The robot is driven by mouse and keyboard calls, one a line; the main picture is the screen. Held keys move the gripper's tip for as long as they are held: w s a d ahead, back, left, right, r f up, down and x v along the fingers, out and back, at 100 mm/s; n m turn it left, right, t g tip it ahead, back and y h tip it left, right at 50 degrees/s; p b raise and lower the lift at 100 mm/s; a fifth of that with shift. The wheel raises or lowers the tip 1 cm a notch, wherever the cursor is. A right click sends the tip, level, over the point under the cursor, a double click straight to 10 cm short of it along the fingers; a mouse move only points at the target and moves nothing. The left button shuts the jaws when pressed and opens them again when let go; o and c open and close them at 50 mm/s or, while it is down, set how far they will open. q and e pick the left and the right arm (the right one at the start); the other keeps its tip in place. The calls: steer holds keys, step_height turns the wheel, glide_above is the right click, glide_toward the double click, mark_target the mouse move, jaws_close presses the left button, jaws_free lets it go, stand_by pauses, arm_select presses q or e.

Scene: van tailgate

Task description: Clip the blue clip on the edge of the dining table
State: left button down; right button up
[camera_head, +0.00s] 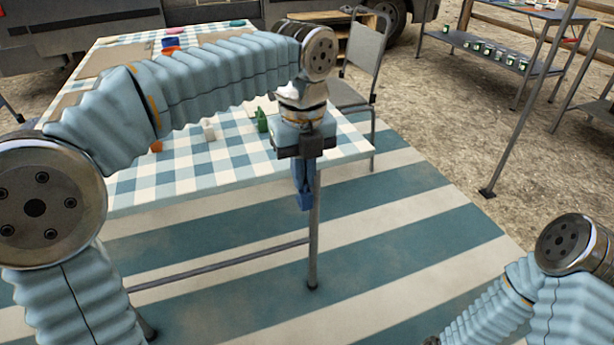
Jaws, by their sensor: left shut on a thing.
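The blue clip (303,190) hangs below my left gripper (302,160), which is shut on it and points down. The gripper and clip appear just off the near right part of the dining table (340,150), in front of its edge in the picture. I cannot tell whether the clip touches the edge. The table has a blue and white checked top and thin grey legs. My right arm shows at the lower right, but its gripper is out of view.
A green clip (262,121), a white clip-like item (208,130) and an orange item (156,146) are on the table. A grey folding chair (362,65) stands behind the table's right end. A striped rug (420,220) lies below, clear at right.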

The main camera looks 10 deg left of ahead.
arm_select(q)
steer(key=shift+w+a+f+b, duration=0.2)
steer(key=shift+w+a+f, duration=0.2)
steer(key=shift+w, duration=0.1)
steer(key=shift+w+a+f+b, duration=0.2)
steer(key=shift+w+a+f, duration=0.15)
steer(key=shift+w, duration=0.15)
steer(key=shift+w+a+r+p, duration=0.1)
steer(key=shift+w+a+p, duration=0.25)
steer(key=shift+w+p, duration=0.2)
steer(key=shift+w+a+p, duration=0.3)
steer(key=shift+w+p, duration=0.1)
steer(key=shift+w, duration=0.1)
steer(key=shift+w+a+r+p, duration=0.1)
steer(key=shift+w+p, duration=0.05)
steer(key=shift+p, duration=0.3)
steer(key=shift+w+a, duration=0.1)
steer(key=shift+w+a+p, duration=0.35)
steer(key=shift+w+p, duration=0.2)
steer(key=shift+p, duration=0.1)
